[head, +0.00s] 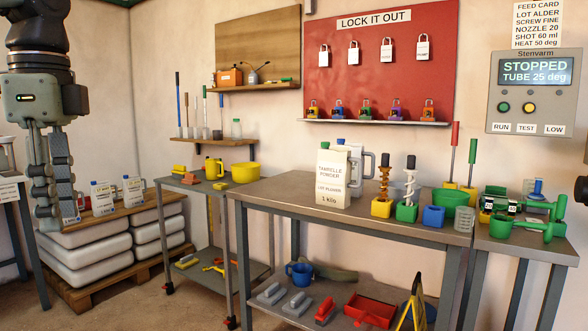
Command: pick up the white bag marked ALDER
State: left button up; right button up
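A white bag (333,176) stands upright on the metal table; its label reads TABRELLE POWDER, LOT PLOVER, 1 kilo. At the left, two white bags with blue marks, a nearer one (103,200) and a farther one (133,192), stand on the sack stack; their small lettering is unreadable. Another white bag (82,204) there is mostly hidden behind my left gripper. I cannot make out ALDER on any bag. My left gripper (57,214) points down in front of that hidden bag. Whether its fingers are apart or touch the bag is unclear. My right gripper is out of view.
Large white sacks (84,264) lie on a wooden pallet (98,290). A trolley (212,187) with a yellow pot stands beside the metal table (268,192). Colored blocks, screws and green tools crowd the table's right side. A feed card (537,24) on the wall reads LOT ALDER.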

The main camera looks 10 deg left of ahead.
aim_at(358, 149)
jog(key=i+j+z, duration=0.1)
jog(key=i+j, duration=0.25)
jog(key=i+j+z, duration=0.1)
jog(key=i+j, duration=0.2)
jog(key=j, duration=0.3)
jog(key=i+j+z, duration=0.1)
jog(key=i+z, duration=0.2)
jog(key=i+j+z, duration=0.3)
jog(key=i, duration=0.2)
jog(key=i+j+z, duration=0.25)
jog(key=i, duration=0.15)
jog(key=i+z, duration=0.3)
jog(key=i+j+z, duration=0.1)
jog(key=z, duration=0.25)
jog(key=i+j, duration=0.2)
jog(key=j+z, duration=0.05)
